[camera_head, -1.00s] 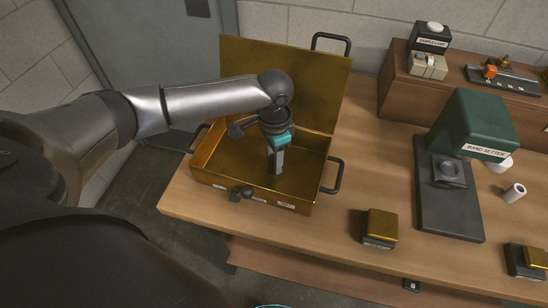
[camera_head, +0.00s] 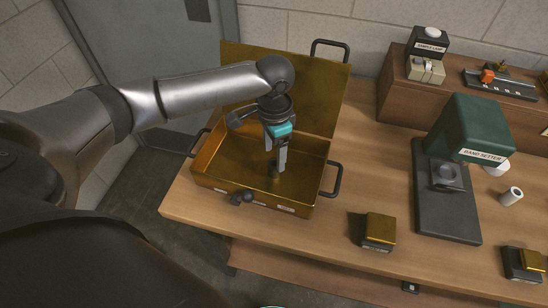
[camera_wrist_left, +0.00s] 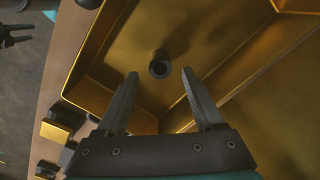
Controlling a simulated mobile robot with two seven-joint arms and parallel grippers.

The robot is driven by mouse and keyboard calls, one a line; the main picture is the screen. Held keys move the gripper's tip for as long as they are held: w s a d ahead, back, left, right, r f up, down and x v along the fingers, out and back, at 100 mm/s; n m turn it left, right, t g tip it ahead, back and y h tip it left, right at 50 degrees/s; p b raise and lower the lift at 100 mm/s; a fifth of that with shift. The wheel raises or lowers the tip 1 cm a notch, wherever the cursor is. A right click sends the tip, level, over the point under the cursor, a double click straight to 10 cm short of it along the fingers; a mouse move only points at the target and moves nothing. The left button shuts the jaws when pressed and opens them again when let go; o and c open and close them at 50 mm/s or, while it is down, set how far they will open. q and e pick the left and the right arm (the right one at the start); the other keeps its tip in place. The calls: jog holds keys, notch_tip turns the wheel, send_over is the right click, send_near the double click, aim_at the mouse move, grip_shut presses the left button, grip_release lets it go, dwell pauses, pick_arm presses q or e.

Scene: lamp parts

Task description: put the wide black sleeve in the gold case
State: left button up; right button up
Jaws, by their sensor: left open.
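The gold case (camera_head: 213,180) stands open on the bench, its lid raised at the back. A black sleeve (camera_wrist_left: 159,66) is inside it on the gold floor, its round open end facing the camera in the left wrist view. I cannot tell its width from this view. My left gripper (camera_head: 276,170) reaches down into the case. In the left wrist view its fingers (camera_wrist_left: 158,85) are apart and empty, with the sleeve just beyond the gap between the tips. A dark forked part at that view's left edge may be my right gripper; its state is unclear.
The green band setter (camera_head: 480,125) stands right of the case, with a white roll (camera_head: 511,196) beside it. Small gold-topped blocks (camera_head: 380,228) sit near the front edge. A wooden riser (camera_head: 400,95) is at the back right. Handles stick out from the case.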

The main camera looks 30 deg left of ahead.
aim_at(274, 163)
pick_arm(q)
notch_tip(274, 163, up, 8)
jog(key=p, duration=0.1)
jog(key=shift+f, duration=0.1)
dwell(1.3)
